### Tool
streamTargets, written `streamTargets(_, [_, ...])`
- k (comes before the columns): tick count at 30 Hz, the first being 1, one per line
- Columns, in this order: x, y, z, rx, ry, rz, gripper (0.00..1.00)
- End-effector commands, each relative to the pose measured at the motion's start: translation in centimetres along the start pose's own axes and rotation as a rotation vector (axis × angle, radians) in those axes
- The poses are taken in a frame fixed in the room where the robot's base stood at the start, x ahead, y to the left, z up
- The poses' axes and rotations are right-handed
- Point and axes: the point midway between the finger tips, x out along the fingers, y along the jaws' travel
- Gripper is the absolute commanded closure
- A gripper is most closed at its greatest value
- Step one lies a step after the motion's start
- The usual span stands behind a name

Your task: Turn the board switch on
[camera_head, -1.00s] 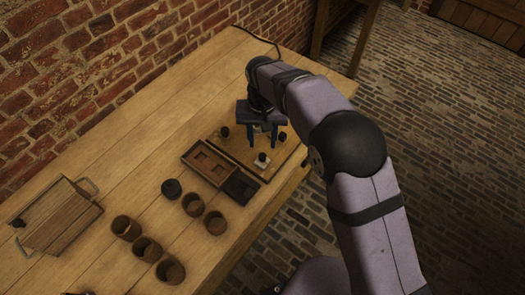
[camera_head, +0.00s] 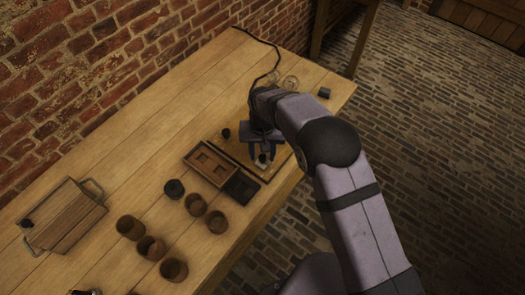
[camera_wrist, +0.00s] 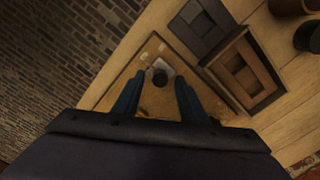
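The wooden board (camera_head: 279,161) lies near the table's right edge and also shows in the wrist view (camera_wrist: 156,104). In the wrist view the switch (camera_wrist: 159,73) sits between and just beyond my fingertips. My gripper (camera_head: 261,153) points down over the board, its two fingers apart with nothing held between them (camera_wrist: 159,80). I cannot tell the height of the fingertips above the switch, or whether the switch is on or off. A second dark knob (camera_head: 226,133) is on the board's left side.
A brown compartment tray (camera_head: 190,157) and a black tray (camera_head: 242,187) lie beside the board. Several brown jars (camera_head: 130,227) and a dark round piece (camera_head: 174,188) stand nearer. A wooden case (camera_head: 65,215) is at left. Glass pieces (camera_head: 290,82) and a dark block (camera_head: 324,92) are farther back.

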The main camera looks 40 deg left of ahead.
Motion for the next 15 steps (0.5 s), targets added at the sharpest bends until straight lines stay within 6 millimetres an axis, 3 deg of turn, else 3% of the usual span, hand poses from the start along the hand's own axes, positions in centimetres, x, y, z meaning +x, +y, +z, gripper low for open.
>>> streamTargets(8, [0.13, -0.01, -0.01, 0.0, 0.0, 0.0, 0.61])
streamTargets(12, [0.12, -0.01, -0.01, 0.0, 0.0, 0.0, 0.95])
streamTargets(13, [0.12, 0.0, -0.01, 0.0, 0.0, 0.0, 1.0])
streamTargets(15, [0.12, 0.0, -0.01, 0.0, 0.0, 0.0, 1.0])
